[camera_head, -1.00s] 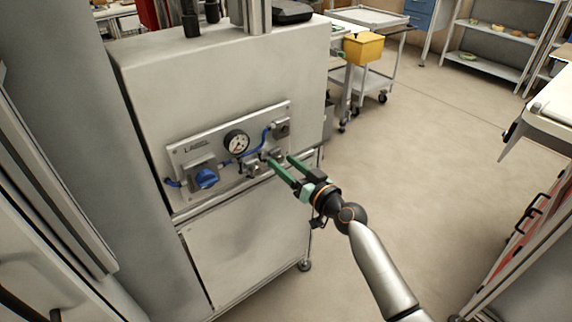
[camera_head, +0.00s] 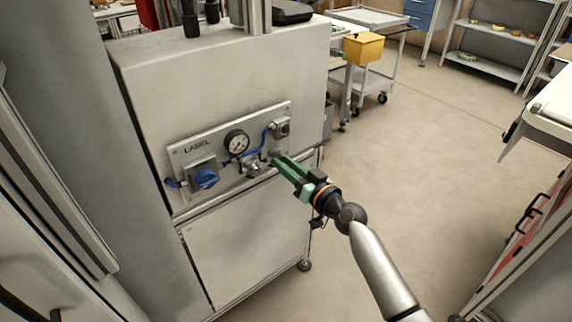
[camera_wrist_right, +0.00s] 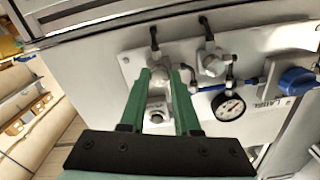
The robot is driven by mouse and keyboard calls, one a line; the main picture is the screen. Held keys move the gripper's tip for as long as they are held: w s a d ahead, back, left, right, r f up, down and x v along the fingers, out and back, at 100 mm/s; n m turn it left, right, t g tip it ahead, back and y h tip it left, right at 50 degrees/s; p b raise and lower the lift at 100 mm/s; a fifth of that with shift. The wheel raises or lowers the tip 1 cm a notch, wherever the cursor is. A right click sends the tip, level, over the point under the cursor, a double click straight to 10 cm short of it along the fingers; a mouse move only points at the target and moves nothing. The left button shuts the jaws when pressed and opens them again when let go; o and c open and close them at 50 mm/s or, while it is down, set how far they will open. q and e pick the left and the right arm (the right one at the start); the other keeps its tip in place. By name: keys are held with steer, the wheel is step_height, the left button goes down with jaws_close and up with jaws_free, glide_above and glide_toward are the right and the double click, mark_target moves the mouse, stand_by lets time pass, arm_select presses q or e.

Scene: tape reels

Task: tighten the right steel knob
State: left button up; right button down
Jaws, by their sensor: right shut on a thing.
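The right steel knob (camera_wrist_right: 159,72) is a small grey fitting on the light panel (camera_head: 183,151). My right gripper, with long green fingers, shows in the head view (camera_head: 277,161) and the wrist view (camera_wrist_right: 160,78). Its fingertips are shut on the right knob, one on each side. They hide most of that knob in the head view. The other steel knob (camera_head: 252,169) sits to the left on the panel and also shows in the wrist view (camera_wrist_right: 211,64), apart from the fingers. My left gripper is not in view.
The panel also carries a pressure gauge (camera_head: 237,143), a blue rotary knob (camera_head: 206,179), blue hoses and a grey box (camera_head: 281,128) near the fingers. A ledge runs below the panel. A cart with a yellow bin (camera_head: 363,48) stands behind.

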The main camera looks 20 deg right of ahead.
steer(key=shift+m, duration=0.3)
steer(key=m, duration=0.3)
steer(key=shift+m, duration=0.3)
steer(key=m, duration=0.3)
steer(key=shift+m+p, duration=0.3)
steer(key=m, duration=0.2)
steer(key=shift+r+m, duration=0.1)
steer(key=shift+m, duration=0.3)
steer(key=shift+m+p, duration=0.3)
steer(key=shift+m, duration=0.3)
steer(key=c, duration=0.6)
jaws_free()
steer(key=shift+s, duration=0.1)
